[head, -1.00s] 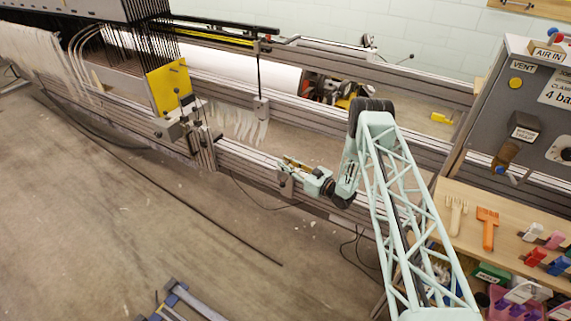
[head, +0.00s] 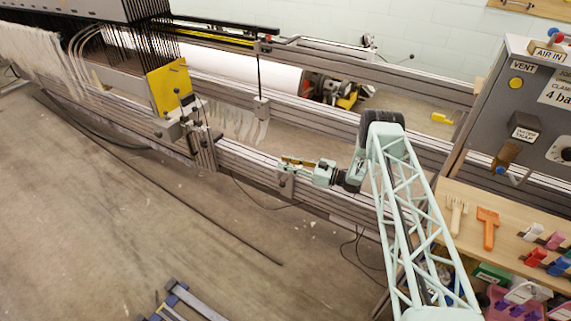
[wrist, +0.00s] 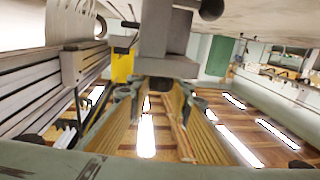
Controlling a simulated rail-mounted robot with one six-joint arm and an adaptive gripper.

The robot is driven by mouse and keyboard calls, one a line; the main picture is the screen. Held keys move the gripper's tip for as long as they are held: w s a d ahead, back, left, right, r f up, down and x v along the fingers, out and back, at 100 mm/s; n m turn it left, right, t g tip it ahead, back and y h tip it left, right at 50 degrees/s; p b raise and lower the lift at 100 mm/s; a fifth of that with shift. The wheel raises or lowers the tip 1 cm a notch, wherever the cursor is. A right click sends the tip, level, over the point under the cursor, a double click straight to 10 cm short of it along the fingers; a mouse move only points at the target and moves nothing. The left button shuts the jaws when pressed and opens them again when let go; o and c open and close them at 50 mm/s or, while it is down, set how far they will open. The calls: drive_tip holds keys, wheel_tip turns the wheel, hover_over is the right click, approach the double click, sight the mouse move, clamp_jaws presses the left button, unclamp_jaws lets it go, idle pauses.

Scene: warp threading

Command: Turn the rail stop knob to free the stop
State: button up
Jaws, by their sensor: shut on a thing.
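The rail stop (head: 286,184) is a small grey block on the front face of the near metal rail. My gripper (head: 291,162) is at the top of it, its fingers pointing left along the rail. In the wrist view, my gripper (wrist: 164,86) has its two gold-padded fingers on either side of a grey metal part of the stop (wrist: 167,66). The fingers are shut on the stop's knob, which is mostly hidden between the fingertips.
A bracket with black ball knobs (head: 187,122) and a yellow plate (head: 168,88) stand further left on the rail. The right bench (head: 468,250) carries tools and a control panel (head: 530,105).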

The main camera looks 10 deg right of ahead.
drive_tip(key=shift+n+g+y, duration=0.4)
drive_tip(key=shift+n+g, duration=0.1)
drive_tip(key=shift+g, duration=0.1)
drive_tip(key=o, duration=0.9)
drive_tip(key=shift+s+d, duration=0.1)
drive_tip(key=shift+v, duration=5.9)
drive_tip(key=shift+r, duration=0.15)
